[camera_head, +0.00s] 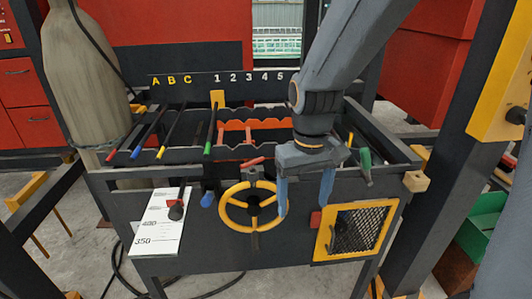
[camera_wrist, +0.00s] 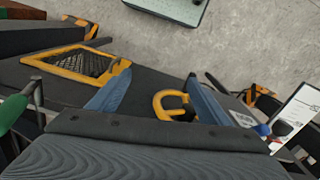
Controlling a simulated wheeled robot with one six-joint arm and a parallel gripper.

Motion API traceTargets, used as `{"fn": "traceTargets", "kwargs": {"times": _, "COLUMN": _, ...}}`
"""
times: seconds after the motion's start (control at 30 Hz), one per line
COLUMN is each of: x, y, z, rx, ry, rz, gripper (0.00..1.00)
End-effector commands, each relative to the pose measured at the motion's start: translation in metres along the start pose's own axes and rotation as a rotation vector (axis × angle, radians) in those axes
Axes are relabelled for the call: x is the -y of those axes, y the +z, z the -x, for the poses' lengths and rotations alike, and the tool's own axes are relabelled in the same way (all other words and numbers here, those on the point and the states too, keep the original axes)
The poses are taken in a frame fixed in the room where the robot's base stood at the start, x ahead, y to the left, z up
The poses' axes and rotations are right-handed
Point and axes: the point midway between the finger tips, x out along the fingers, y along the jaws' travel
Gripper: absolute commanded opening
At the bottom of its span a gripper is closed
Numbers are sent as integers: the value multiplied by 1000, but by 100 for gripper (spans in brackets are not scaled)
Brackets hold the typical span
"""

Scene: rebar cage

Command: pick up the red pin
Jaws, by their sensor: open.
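A short red piece (camera_head: 253,161), which looks like the red pin, lies at the bench's front rim, just above the yellow handwheel (camera_head: 232,207). A dark rod with a red tip (camera_head: 111,155) lies at the bench's left end; I cannot tell for sure which is the pin. In the wrist view, the fingers (camera_wrist: 157,80) are spread, with part of the yellow handwheel (camera_wrist: 170,103) near the right one; neither red candidate is identifiable there.
The dark bench (camera_head: 150,205) carries several coloured rods and an orange rack (camera_head: 262,124). A yellow-framed mesh panel (camera_head: 357,230) and a red block (camera_head: 316,219) are on its front. A green-handled tool (camera_head: 365,160) hangs at right. A grey cylinder (camera_head: 88,75) stands left.

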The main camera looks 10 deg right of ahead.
Motion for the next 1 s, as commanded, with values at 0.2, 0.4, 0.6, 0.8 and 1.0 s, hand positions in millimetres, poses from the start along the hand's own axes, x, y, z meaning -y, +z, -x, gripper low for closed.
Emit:
{"fn": "traceTargets", "kwargs": {"times": 0.2, "x": 51, "y": -82, "z": 92, "rx": -1, "ry": 5, "rz": 205, "gripper": 72}}
{"fn": "traceTargets", "kwargs": {"times": 0.4, "x": 81, "y": -114, "z": 127, "rx": 0, "ry": 8, "rz": 301, "gripper": 72}}
{"fn": "traceTargets", "kwargs": {"times": 0.6, "x": 87, "y": -117, "z": 114, "rx": 5, "ry": 9, "rz": 319, "gripper": 72}}
{"fn": "traceTargets", "kwargs": {"times": 0.8, "x": 88, "y": -115, "z": 94, "rx": 5, "ry": 9, "rz": 320, "gripper": 72}}
{"fn": "traceTargets", "kwargs": {"times": 1.0, "x": 89, "y": -112, "z": 66, "rx": 5, "ry": 9, "rz": 320, "gripper": 72}}
